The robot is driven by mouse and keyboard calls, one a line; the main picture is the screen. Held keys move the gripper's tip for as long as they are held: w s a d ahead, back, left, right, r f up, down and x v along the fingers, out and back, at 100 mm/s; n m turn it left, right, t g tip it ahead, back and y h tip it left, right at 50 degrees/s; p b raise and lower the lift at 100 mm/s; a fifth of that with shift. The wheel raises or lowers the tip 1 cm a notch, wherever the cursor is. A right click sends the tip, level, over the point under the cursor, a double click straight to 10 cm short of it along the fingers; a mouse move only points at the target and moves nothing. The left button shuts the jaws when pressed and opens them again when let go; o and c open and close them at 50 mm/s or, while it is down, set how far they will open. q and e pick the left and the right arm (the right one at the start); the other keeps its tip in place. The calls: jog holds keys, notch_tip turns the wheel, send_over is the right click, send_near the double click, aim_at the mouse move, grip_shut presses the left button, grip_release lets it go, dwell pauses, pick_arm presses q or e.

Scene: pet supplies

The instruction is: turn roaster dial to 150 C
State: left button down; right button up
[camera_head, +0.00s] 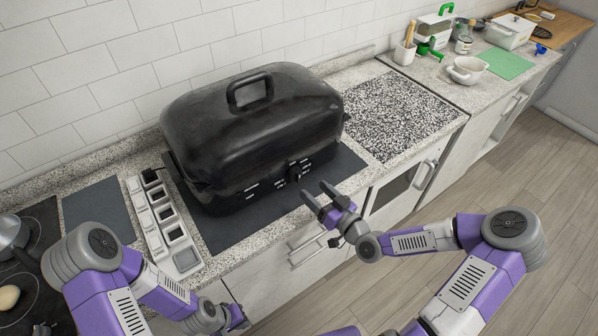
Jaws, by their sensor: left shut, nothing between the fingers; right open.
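A black roaster (250,130) with a closed, handled lid stands on a dark mat on the counter. Its dial (295,174) is a small dark knob on the front face, with white markings around it. The dial's setting is too small to read. My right gripper (318,195) is open, in front of the roaster's face, just below and right of the dial and apart from it. My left gripper (236,318) is shut and empty, low in front of the counter, partly hidden by my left arm.
A white power strip (158,222) lies left of the roaster. A stove with a pan (8,238) is at the far left. A speckled board (400,112) lies right of the roaster. A white bowl (467,70) and green mat (505,64) sit farther right. Cabinet handles (308,248) protrude below the counter.

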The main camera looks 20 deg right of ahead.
aim_at(296, 176)
jog(key=shift+x, duration=3.15)
jog(key=shift+a, duration=0.15)
jog(key=shift+c, duration=0.5)
jog(key=c, duration=1)
